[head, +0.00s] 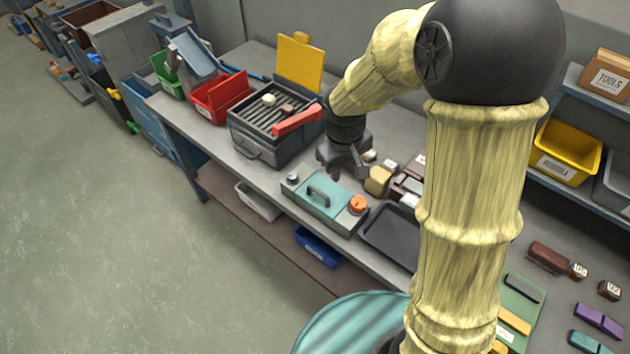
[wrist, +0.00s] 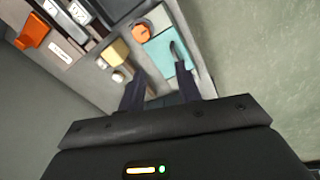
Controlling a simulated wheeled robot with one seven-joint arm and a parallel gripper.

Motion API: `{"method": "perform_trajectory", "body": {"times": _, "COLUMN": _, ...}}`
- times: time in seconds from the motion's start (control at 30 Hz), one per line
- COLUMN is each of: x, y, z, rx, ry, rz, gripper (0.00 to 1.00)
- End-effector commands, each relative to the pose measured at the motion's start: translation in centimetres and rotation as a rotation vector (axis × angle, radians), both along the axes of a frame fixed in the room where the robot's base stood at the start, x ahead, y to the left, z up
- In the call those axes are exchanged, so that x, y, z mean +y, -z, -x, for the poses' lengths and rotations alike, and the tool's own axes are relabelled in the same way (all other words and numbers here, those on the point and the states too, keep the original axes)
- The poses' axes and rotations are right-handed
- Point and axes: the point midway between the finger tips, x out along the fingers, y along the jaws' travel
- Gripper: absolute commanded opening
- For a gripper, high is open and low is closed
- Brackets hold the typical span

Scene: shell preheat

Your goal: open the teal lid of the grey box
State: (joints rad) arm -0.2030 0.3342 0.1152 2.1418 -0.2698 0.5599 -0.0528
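The grey box (head: 348,221) stands near the front edge of the bench. Its teal lid (head: 335,206) lies flat on top, with a grey arched handle (head: 318,195) near its left end. An orange knob (head: 358,204) sits at the box's right end. My gripper (head: 350,173) points down just behind the box. In the wrist view, the lid (wrist: 165,49), its handle (wrist: 180,53) and the knob (wrist: 141,33) lie beyond the fingertips. My gripper (wrist: 168,86) is open there, its two dark fingers apart with nothing held between them.
A dark grill box (head: 262,145) with a red bar (head: 297,120) stands left of my gripper. A black tray (head: 388,236) lies right of the grey box. A tan block (head: 378,181) is behind it. My arm hides part of the bench. Open floor lies in front.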

Motion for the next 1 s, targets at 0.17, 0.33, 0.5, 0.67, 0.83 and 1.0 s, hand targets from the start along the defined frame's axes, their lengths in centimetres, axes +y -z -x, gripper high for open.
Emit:
{"method": "perform_trajectory", "body": {"times": 0.17, "x": 6.5, "y": 0.1, "z": -3.8, "rx": 0.023, "ry": -0.243, "rz": 0.078, "gripper": 0.34}}
{"method": "perform_trajectory", "body": {"times": 0.33, "x": 8.7, "y": 0.5, "z": -4.9, "rx": 0.024, "ry": -0.322, "rz": 0.108, "gripper": 0.34}}
{"method": "perform_trajectory", "body": {"times": 0.5, "x": 8.7, "y": 0.6, "z": -4.9, "rx": 0.024, "ry": -0.323, "rz": 0.109, "gripper": 0.34}}
{"method": "perform_trajectory", "body": {"times": 0.67, "x": 8.7, "y": 0.7, "z": -4.9, "rx": 0.024, "ry": -0.322, "rz": 0.108, "gripper": 0.34}}
{"method": "perform_trajectory", "body": {"times": 0.83, "x": 8.5, "y": 1.8, "z": -5.1, "rx": 0.027, "ry": -0.320, "rz": 0.109, "gripper": 0.34}}
{"method": "perform_trajectory", "body": {"times": 1.0, "x": 8.2, "y": 4.2, "z": -5.4, "rx": 0.028, "ry": -0.320, "rz": 0.109, "gripper": 0.34}}
